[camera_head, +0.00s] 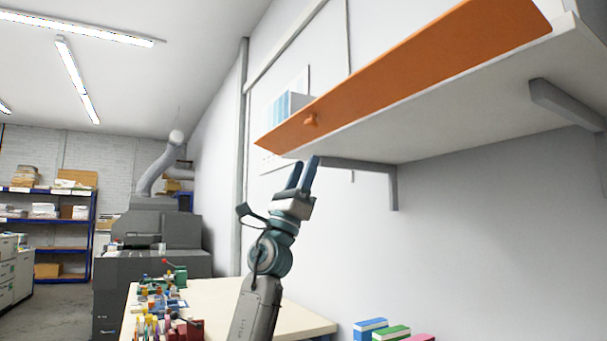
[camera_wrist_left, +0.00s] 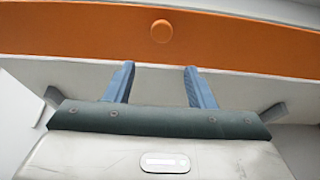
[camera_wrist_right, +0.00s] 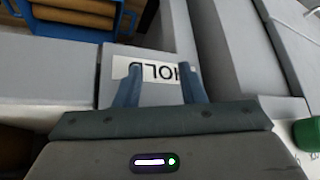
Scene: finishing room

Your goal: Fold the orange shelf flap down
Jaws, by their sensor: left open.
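The orange shelf flap (camera_head: 400,72) runs along the front edge of a white wall shelf (camera_head: 450,108) at the upper right, its broad face toward me. A small round orange knob (camera_head: 311,119) sits on the flap near its left end. My left gripper (camera_head: 303,172) is open and empty, just below the flap and knob. In the left wrist view the knob (camera_wrist_left: 161,31) lies above and between the two blue fingertips (camera_wrist_left: 160,70), apart from them. My right gripper shows only in the right wrist view (camera_wrist_right: 157,72); its fingers are apart with nothing between them.
Grey brackets (camera_head: 393,185) hold the shelf to the wall. A cream table (camera_head: 225,300) with small coloured items stands below. Blue, green and red boxes (camera_head: 391,331) are at the bottom right. A label reading "HOLD" (camera_wrist_right: 148,71) shows beyond the right gripper.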

